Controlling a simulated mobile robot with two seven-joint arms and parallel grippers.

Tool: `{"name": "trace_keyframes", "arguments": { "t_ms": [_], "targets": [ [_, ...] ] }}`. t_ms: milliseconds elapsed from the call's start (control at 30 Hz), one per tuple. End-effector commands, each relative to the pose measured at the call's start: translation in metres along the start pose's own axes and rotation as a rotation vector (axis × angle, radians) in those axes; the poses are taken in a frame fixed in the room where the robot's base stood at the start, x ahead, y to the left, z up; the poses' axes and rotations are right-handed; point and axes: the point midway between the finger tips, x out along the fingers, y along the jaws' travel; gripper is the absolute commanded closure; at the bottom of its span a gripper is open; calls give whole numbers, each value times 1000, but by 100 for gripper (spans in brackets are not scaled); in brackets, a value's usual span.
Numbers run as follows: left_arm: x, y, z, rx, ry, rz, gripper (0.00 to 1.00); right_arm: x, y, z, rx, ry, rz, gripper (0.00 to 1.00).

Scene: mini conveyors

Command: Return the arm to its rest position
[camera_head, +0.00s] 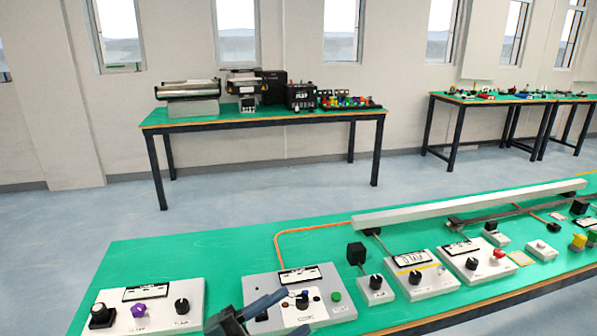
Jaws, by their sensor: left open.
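My left gripper (257,306) shows at the bottom of the head view, left of centre. Its fingers are apart and nothing shows between them. It is in front of a grey control box (318,309) with a green button and a dark knob, and hides part of that box. The rest of the left arm is mostly below the frame. My right gripper is not in view.
A green-topped workbench (185,258) spans the foreground. A control box with a purple knob (145,309) stands at left; several more boxes and a long pale rail (460,207) run right. A table of equipment (262,119) stands behind, across open floor (250,195).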

Motion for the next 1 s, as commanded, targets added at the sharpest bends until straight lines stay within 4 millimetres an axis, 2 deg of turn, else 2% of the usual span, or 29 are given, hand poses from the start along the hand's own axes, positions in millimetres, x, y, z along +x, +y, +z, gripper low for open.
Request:
{"name": "trace_keyframes", "arguments": {
  "t_ms": [133, 233, 300, 400, 500, 667, 1000],
  "targets": [
    [-49, 20, 37, -326, -379, -224, 47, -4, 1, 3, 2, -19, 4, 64],
    [-100, 54, 57, -547, -655, -310, 47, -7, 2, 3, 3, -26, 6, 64],
    [-138, 85, 61, -694, -833, -339, 47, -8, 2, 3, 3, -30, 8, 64],
    [-180, 124, 55, -859, -1024, -349, 47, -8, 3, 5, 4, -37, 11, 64],
    [-207, 151, 45, -971, -1145, -343, 47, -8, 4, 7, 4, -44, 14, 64],
    [-225, 169, 35, -1046, -1224, -333, 47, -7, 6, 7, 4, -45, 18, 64],
    [-226, 171, 35, -1050, -1227, -331, 47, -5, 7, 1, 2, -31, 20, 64]
  ]
}}
